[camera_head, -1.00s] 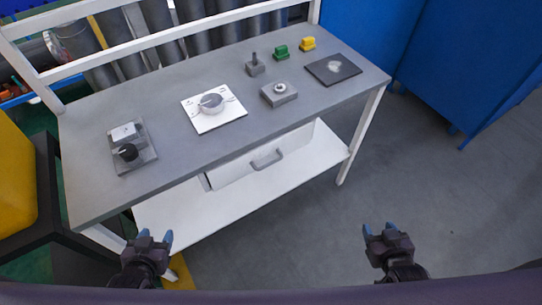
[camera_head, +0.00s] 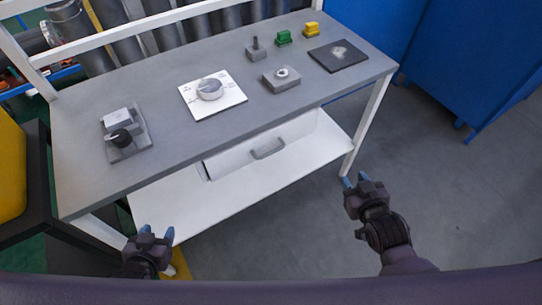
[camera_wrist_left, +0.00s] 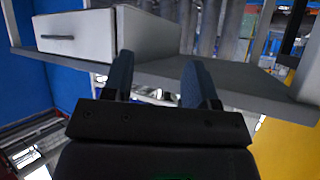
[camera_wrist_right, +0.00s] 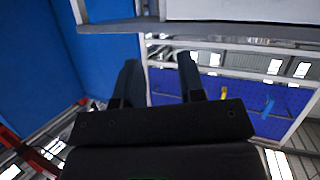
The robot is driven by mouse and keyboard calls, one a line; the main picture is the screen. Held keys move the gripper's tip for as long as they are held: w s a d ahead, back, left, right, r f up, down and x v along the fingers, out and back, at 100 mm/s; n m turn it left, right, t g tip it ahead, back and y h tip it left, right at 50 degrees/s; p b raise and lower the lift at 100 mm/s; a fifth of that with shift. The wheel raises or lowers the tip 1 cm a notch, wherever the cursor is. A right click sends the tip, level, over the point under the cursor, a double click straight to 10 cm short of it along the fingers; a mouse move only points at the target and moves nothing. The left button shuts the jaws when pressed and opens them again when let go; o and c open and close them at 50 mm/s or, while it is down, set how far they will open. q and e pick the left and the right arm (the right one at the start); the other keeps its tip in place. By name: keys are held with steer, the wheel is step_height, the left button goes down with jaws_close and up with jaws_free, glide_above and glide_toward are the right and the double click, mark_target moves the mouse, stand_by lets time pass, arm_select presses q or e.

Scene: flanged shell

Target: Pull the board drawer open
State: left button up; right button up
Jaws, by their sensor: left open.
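The white drawer (camera_head: 230,160) hangs under the grey bench top, with a grey bar handle (camera_head: 267,150) on its front. In the left wrist view the drawer (camera_wrist_left: 90,35) and its dark handle (camera_wrist_left: 55,37) show at the upper left. My left gripper (camera_head: 155,233) is open and empty, in front of the bench and left of the drawer. My right gripper (camera_head: 356,181) is open and empty, near the bench's right front leg and right of the handle. Its fingers also stand apart in the right wrist view (camera_wrist_right: 160,80). Neither gripper touches the handle.
The bench top (camera_head: 150,180) carries a white dial plate (camera_head: 230,104), a black-knob block (camera_head: 124,148), grey blocks, green and yellow pieces and a dark plate (camera_head: 325,62). A white lower shelf (camera_head: 190,210) lies beneath. Blue cabinets (camera_head: 480,70) stand right; the floor at right is clear.

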steer(key=w+a+f+n+y+b, duration=0.45)
steer(key=w+a+n, duration=0.3)
steer(key=a, duration=0.25)
steer(key=n+y, duration=0.1)
steer(key=n, duration=1.2)
glide_toward(271, 153)
arm_select(q)
step_height(271, 153, down, 7)
steer(key=b, duration=0.2)
steer(key=shift+w+d, duration=0.2)
steer(key=shift+d, duration=0.1)
arm_select(e)
steer(key=shift+x, duration=5.3)
arm_select(q)
steer(key=shift+f+g, duration=0.1)
steer(key=shift+g, duration=0.2)
arm_select(e)
steer(key=shift+d+f, duration=0.15)
steer(key=shift+d, duration=0.05)
jaws_close()
arm_select(q)
steer(key=shift+s+a+f, duration=0.1)
steer(key=shift+s+f, duration=0.2)
steer(key=shift+s, duration=0.2)
